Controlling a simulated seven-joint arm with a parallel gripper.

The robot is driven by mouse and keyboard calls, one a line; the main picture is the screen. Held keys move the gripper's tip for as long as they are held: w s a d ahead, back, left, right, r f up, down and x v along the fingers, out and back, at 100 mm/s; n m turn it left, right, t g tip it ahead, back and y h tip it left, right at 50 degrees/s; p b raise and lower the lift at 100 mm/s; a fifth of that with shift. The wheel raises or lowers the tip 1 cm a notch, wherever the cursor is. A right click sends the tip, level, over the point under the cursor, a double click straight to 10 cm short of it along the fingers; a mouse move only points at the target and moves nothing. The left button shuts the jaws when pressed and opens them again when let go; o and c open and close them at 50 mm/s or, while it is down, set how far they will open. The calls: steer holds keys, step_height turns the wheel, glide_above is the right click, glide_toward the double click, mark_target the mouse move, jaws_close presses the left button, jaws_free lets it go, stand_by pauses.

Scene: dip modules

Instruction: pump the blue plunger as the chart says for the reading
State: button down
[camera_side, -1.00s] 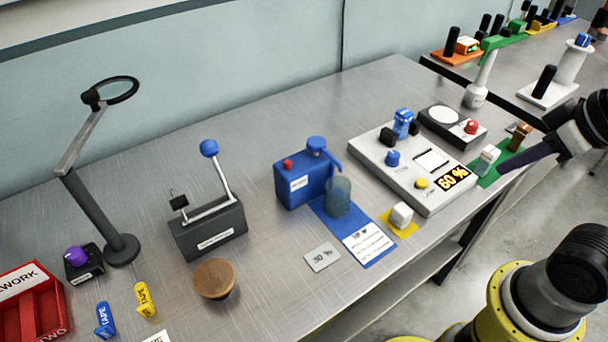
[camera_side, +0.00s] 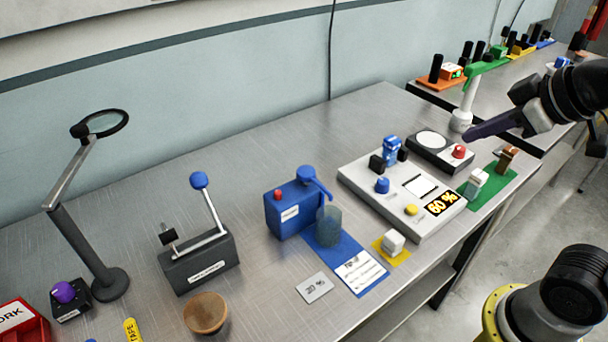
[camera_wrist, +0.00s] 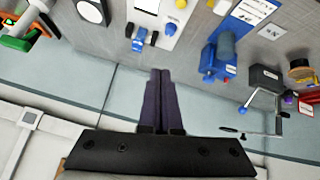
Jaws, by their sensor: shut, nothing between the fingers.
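The blue pump dispenser (camera_side: 287,214) stands mid-table, with its blue plunger head (camera_side: 307,174) up on top and its spout over a translucent blue-grey cup (camera_side: 328,228). A white printed chart card (camera_side: 360,272) lies on the blue mat in front; its text is too small to read. The display (camera_side: 441,203) on the white console reads 60 %. My gripper (camera_side: 468,134) is shut and empty, raised in the air at the right, well away from the dispenser. In the wrist view, the shut fingers (camera_wrist: 160,72) point toward the table, with the dispenser (camera_wrist: 208,66) to their right.
A grey plate marked 30 % (camera_side: 313,288) and a white cube (camera_side: 393,242) lie near the front edge. A lever box (camera_side: 198,262) and magnifier lamp (camera_side: 95,240) stand left. Bare table lies behind the dispenser.

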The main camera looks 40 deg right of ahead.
steer(key=w+a+r+n+t, duration=0.1)
steer(key=w+a+r+n, duration=0.1)
steer(key=w+r, duration=0.35)
steer(key=n+y, duration=0.3)
steer(key=n, duration=0.4)
glide_above(311, 172)
step_height(311, 172, down, 6)
steer(key=f, duration=0.1)
steer(key=shift+r, duration=0.25)
steer(key=shift+f, duration=0.1)
steer(key=shift+f, duration=4.25)
steer(key=shift+f, duration=0.25)
steer(key=shift+f, duration=0.2)
